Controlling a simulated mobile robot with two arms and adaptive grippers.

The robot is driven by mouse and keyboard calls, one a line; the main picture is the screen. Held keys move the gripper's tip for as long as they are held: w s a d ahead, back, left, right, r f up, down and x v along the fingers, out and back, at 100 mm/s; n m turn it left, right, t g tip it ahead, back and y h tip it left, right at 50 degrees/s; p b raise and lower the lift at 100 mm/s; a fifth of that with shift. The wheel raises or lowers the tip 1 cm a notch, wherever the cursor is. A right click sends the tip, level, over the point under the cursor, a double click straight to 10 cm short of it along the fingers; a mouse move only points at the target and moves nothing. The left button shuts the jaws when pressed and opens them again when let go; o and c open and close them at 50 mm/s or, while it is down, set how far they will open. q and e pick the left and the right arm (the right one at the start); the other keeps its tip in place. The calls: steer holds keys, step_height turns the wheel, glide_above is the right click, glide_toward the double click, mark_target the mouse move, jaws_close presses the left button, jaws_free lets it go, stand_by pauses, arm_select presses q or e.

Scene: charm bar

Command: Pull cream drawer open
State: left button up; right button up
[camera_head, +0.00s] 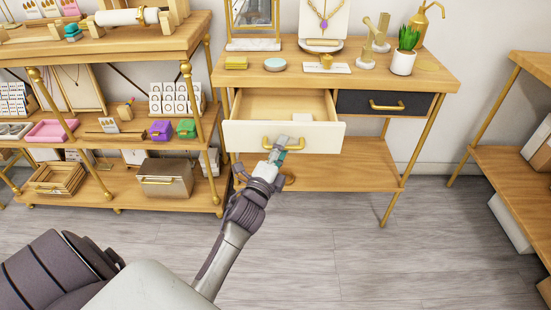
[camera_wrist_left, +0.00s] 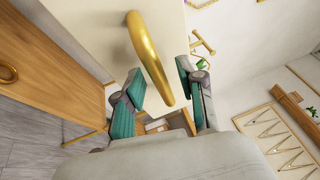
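The cream drawer (camera_head: 238,135) in the wooden table stands pulled out, with its inside showing in the head view. Its gold handle (camera_head: 267,142) is on the front panel, partly covered by my left gripper (camera_head: 279,150). In the left wrist view the handle (camera_wrist_left: 148,50) passes between the two teal finger pads of my left gripper (camera_wrist_left: 160,82). The fingers are spread, with gaps on both sides of the handle. The cream front (camera_wrist_left: 98,25) also shows there. My right gripper is in neither view.
A closed dark drawer (camera_head: 357,104) with a gold handle is to the right. The tabletop (camera_head: 440,76) carries a plant (camera_head: 404,58), a mirror and jewelry stands. A stocked shelf unit (camera_head: 190,33) stands left, another (camera_head: 500,165) right. The grey floor in front is clear.

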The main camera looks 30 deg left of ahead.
arm_select(q)
steer(key=v, duration=1.1)
steer(key=shift+s, duration=0.35)
